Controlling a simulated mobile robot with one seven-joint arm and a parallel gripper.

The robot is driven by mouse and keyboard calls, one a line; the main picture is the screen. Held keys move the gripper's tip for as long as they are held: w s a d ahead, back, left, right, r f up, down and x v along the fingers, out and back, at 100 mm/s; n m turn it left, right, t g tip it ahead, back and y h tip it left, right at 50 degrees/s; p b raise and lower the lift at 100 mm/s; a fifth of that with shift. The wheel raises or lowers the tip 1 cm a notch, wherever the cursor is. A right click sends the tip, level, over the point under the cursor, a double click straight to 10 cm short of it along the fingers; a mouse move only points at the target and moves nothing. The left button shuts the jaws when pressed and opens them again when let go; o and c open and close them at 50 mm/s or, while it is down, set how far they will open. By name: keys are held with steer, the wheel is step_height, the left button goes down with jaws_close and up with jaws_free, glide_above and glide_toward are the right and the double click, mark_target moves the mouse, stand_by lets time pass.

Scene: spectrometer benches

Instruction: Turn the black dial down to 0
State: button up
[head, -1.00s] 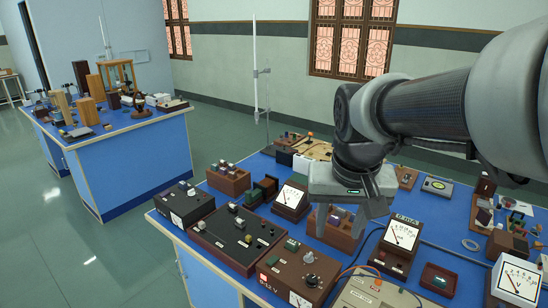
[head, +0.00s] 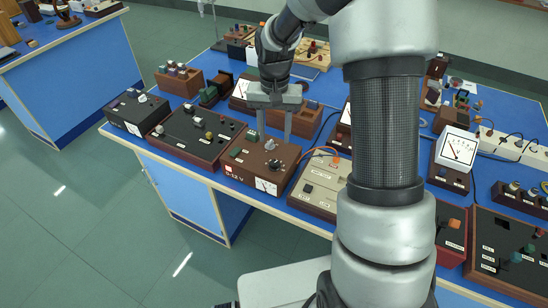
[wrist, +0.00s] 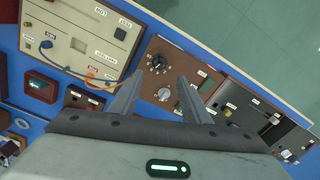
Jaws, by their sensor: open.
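The black dial (wrist: 157,63) is a round knob with pale marks around it on a brown box (head: 240,157) labelled 0-12 V. In the head view the dial (head: 274,163) sits near the box's front right, behind a meter face. A silver knob (wrist: 164,95) is beside it on the same top panel. My gripper (wrist: 160,78) is open and empty, pointing down over this box. In the wrist view its fingertips lie either side of the two knobs, with the black dial just beyond them. I cannot tell how high the tips are. The dial's exact setting is too small to read.
A dark red box with knobs (head: 192,137) stands left of the brown box, and a beige box (head: 318,190) with an orange lead stands close on its right. Wooden blocks (head: 309,118) are behind. The bench's front edge is near, with open floor beyond.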

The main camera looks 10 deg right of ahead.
mark_target(275, 163)
step_height(275, 163, down, 11)
steer(key=shift+f, duration=0.1)
stand_by(0.3)
steer(key=c, duration=1)
steer(key=shift+c, duration=0.2)
